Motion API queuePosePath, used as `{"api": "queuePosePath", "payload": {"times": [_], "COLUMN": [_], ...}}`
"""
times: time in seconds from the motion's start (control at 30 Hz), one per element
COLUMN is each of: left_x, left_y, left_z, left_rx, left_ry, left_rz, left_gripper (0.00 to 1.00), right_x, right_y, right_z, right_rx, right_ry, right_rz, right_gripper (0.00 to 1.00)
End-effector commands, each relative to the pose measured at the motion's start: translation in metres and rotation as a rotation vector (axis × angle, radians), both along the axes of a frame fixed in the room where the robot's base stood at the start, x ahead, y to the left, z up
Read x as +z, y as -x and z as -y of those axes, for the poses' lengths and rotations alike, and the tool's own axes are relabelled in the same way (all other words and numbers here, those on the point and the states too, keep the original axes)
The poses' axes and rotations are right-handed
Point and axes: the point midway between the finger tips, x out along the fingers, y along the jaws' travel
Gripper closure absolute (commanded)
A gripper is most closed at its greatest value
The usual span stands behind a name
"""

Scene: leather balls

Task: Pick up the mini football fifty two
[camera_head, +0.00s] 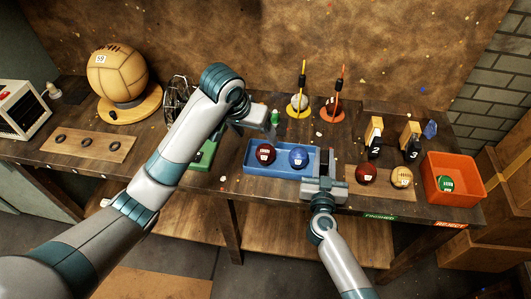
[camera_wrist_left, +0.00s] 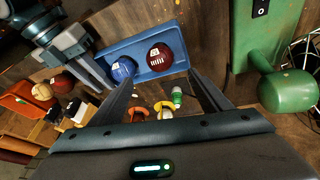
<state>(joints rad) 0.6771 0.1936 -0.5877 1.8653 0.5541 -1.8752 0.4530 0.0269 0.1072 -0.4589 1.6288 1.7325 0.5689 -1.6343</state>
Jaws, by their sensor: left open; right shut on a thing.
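A dark red ball (camera_head: 265,153) with a white label and a blue ball (camera_head: 298,156) sit in the blue tray (camera_head: 252,170). The left wrist view also shows the red ball (camera_wrist_left: 159,57) and the blue ball (camera_wrist_left: 123,69). The label numbers are too small to read, so I cannot tell which is fifty two. My left gripper (camera_head: 258,120) is open and empty, behind and above the tray; the red ball lies beyond its spread fingers in the wrist view. My right gripper (camera_head: 324,185) is shut at the tray's right end, apparently on its rim; its fingertips are partly hidden.
A dark red ball (camera_head: 366,174) and a tan ball (camera_head: 402,177) rest by the finished sign (camera_head: 380,217). A green ball (camera_head: 445,183) lies in the orange bin (camera_head: 455,162). A large ball (camera_head: 118,72) stands at left. A green tool (camera_wrist_left: 285,90) is beside my left gripper.

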Motion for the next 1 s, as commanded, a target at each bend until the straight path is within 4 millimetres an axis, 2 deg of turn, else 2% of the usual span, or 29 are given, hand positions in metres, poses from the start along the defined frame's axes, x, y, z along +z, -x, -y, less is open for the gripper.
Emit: {"api": "queuePosePath", "payload": {"times": [0.43,0.87,1.0], "left_x": [-0.052,-0.058,-0.065], "left_y": [-0.018,-0.020,-0.020], "left_z": [0.012,0.014,0.014], "left_rx": [-0.001,-0.002,-0.001], "left_ry": [-0.001,-0.001,-0.001], "left_rz": [-0.001,0.000,-0.002], "left_gripper": [0.29,0.29,0.29], "right_x": [-0.001,-0.001,-0.001], "right_y": [0.000,0.000,0.000], "right_z": [0.000,0.000,0.000], "right_rx": [0.000,0.000,0.000], "right_ry": [0.000,0.000,0.000], "right_rz": [-0.001,-0.001,-0.001], "right_gripper": [1.00,1.00,1.00]}}
